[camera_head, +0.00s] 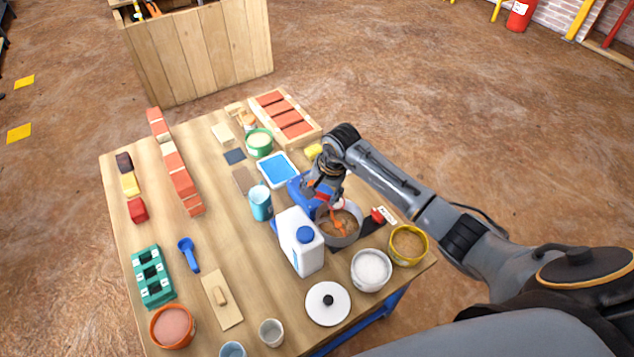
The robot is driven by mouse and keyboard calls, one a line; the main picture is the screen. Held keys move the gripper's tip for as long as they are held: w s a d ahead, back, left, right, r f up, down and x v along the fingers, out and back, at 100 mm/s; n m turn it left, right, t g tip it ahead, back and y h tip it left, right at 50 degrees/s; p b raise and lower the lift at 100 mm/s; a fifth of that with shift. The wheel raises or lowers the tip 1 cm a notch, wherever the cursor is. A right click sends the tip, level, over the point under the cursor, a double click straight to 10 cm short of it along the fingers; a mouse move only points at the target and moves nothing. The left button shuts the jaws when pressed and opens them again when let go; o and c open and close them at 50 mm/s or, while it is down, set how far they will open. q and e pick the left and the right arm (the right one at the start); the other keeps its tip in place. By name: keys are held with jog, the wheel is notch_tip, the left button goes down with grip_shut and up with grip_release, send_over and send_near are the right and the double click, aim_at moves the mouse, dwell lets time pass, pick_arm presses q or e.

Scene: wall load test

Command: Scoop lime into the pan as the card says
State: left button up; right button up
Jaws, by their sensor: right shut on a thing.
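A grey metal pan (353,235) with brown material in it stands right of centre on the table. My right gripper (326,194) is above the pan's far side, shut on an orange tool (339,222) whose lower end reaches into the pan. The tool's grip is partly hidden by the gripper. A white bowl of white powder (371,267) stands in front of the pan; I cannot read whether it is lime. A blue scoop (188,253) lies at the left. My left gripper is out of view.
A white jug with a blue cap (300,242) stands close left of the pan. A yellow-rimmed bowl (408,245) is at the right edge, and a white lid (327,303) lies in front. A blue device (301,187) is behind the pan. Bare table shows left of centre.

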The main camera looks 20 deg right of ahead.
jog(key=shift+s+d+f+t+y+b, duration=0.15)
jog(key=shift+s+t+b, duration=0.35)
jog(key=shift+t+b, duration=0.45)
jog(key=shift+s+a+f+t+y+b, duration=0.15)
jog(key=shift+s+t+b, duration=0.35)
jog(key=shift+t+b, duration=0.45)
jog(key=shift+s+d+f+t+b, duration=0.15)
jog(key=shift+s+t+b, duration=0.35)
jog(key=shift+t+b, duration=0.4)
jog(key=shift+r, duration=0.1)
notch_tip(320, 180, up, 4)
jog(key=shift+f+p, duration=0.1)
jog(key=shift+p, duration=1.15)
jog(key=shift+s, duration=0.1)
